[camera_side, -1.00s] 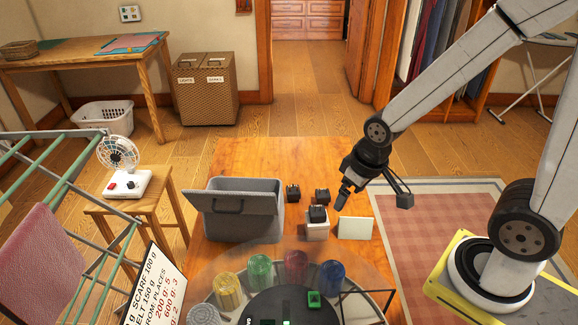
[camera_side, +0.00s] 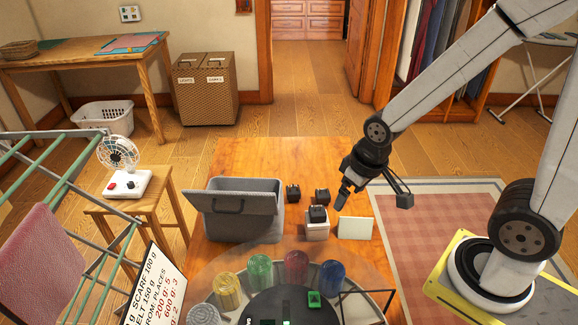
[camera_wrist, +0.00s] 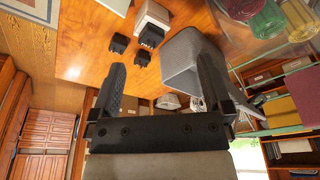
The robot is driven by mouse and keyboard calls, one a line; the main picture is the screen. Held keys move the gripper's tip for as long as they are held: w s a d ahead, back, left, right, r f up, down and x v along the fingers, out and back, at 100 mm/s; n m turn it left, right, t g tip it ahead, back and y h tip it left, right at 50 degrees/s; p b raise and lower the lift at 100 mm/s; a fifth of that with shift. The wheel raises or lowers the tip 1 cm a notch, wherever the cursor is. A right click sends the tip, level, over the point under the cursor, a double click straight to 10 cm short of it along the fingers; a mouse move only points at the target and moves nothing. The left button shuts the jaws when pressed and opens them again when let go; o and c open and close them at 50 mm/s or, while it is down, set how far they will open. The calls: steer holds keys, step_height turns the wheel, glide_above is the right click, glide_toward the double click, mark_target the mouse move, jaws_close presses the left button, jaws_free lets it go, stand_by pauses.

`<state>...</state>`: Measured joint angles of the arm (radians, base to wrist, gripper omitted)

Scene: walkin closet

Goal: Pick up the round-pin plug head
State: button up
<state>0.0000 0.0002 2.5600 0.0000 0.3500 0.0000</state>
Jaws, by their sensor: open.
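Three small black plug heads are on the wooden table; which has round pins is too small to tell. One plug head (camera_side: 293,193) stands beside the grey bin, a second (camera_side: 322,196) stands to its right, and a third (camera_side: 317,213) sits on a white block (camera_side: 317,231). In the wrist view, two plug heads (camera_wrist: 119,43) (camera_wrist: 142,58) stand apart on the table, and the third (camera_wrist: 151,36) is at the white block (camera_wrist: 153,15). My gripper (camera_side: 342,196) is open and empty, in the air just right of the plug heads. Its spread fingers show in the wrist view (camera_wrist: 162,85).
A grey lidded bin (camera_side: 236,218) stands left of the plug heads. A white card (camera_side: 355,228) stands right of the white block. Coloured glass jars (camera_side: 296,267) stand at the front under a clear cover. The table's far part (camera_side: 270,160) is clear.

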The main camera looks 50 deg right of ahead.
steer(key=m+t+y, duration=0.6)
steer(key=m+y, duration=0.4)
steer(key=m, duration=1.5)
glide_toward(329, 193)
steer(key=x, duration=0.5)
steer(key=shift+s+a+r, duration=0.15)
steer(key=shift+a+r, duration=0.05)
steer(key=shift+d+f+m, duration=0.15)
steer(key=shift+d+m, duration=0.25)
steer(key=shift+m, duration=0.2)
steer(key=shift+x, duration=1.35)
